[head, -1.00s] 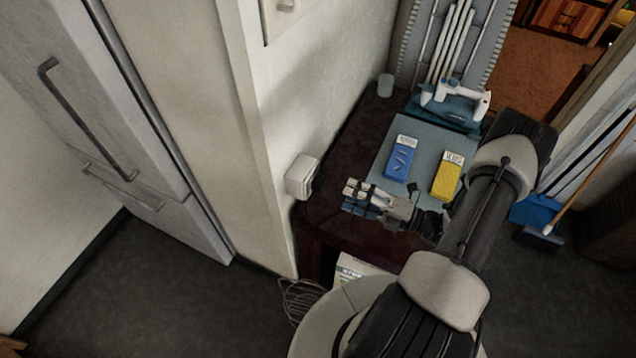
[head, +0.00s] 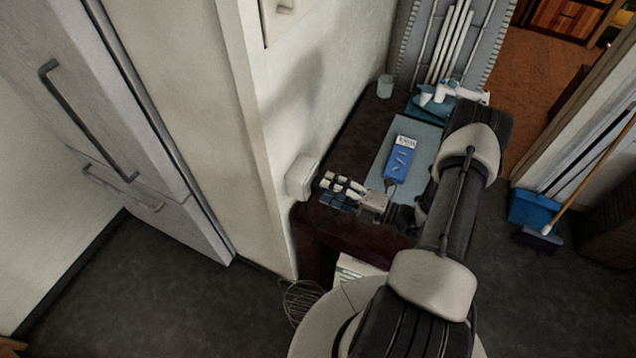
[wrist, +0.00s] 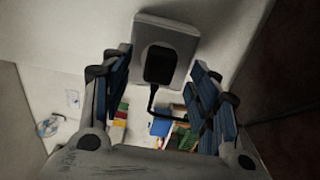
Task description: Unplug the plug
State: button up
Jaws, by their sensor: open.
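The black plug (wrist: 159,66) sits in a white wall socket (wrist: 181,32), in the upper middle of the wrist view. A dark cord hangs down from it. In the head view the white socket box (head: 301,178) is on the wall's edge at the left end of the dark table; the plug itself cannot be made out there. My gripper (head: 328,190) is just right of the socket box. In the wrist view my gripper (wrist: 158,80) is open, its blue-padded fingers on either side of the plug with gaps on both sides.
On the dark table (head: 347,160) a blue box (head: 399,160) lies on a grey-blue mat. A small cup (head: 385,86) and a spray bottle (head: 455,93) stand at the back. The wall (head: 310,80) borders the left; a wire basket (head: 302,303) is on the floor.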

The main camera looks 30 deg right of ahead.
jog(key=shift+x, duration=1.25)
jog(key=shift+c, duration=0.4)
grip_shut()
dwell(0.5)
jog(key=shift+s, duration=0.1)
jog(key=shift+v, duration=2.95)
